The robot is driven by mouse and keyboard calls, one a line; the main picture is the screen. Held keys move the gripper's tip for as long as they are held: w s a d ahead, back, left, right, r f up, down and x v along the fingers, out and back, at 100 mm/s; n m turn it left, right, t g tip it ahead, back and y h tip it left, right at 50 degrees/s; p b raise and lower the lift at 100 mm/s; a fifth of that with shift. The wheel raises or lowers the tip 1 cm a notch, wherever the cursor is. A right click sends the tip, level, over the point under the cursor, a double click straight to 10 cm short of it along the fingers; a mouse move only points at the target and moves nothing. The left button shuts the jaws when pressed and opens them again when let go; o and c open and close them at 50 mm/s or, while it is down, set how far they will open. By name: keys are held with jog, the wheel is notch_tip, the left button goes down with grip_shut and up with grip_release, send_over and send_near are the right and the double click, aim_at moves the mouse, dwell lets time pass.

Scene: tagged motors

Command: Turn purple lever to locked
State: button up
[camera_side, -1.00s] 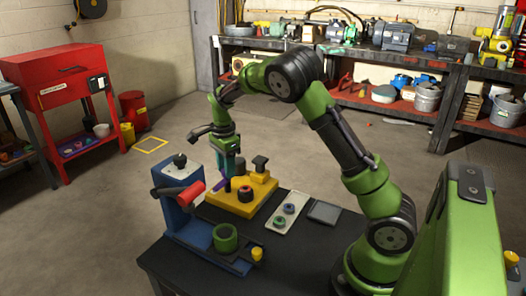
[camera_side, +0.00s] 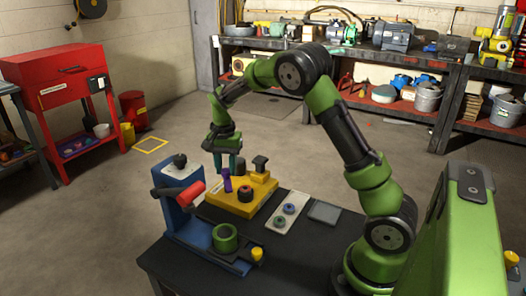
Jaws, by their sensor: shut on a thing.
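The purple lever (camera_side: 227,181) stands nearly upright at the left side of a yellow base block (camera_side: 243,205) on the dark table. My gripper (camera_side: 228,172) points down over the lever, with its teal fingers on either side of the lever's top. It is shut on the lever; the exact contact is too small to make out. The lever's foot meets the yellow block, and no lock marking can be read.
A black-and-red knob (camera_side: 245,194) and a dark T-shaped post (camera_side: 260,164) stand on the block. A blue fixture with a red cylinder (camera_side: 191,193) is close on the left. A pale plate with rings (camera_side: 287,212) lies to the right.

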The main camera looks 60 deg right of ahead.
aim_at(226, 170)
jog(key=n, duration=0.4)
jog(key=shift+n, duration=2.6)
jog(key=o, duration=1)
jog(key=shift+o, duration=0.2)
notch_tip(226, 170, up, 17)
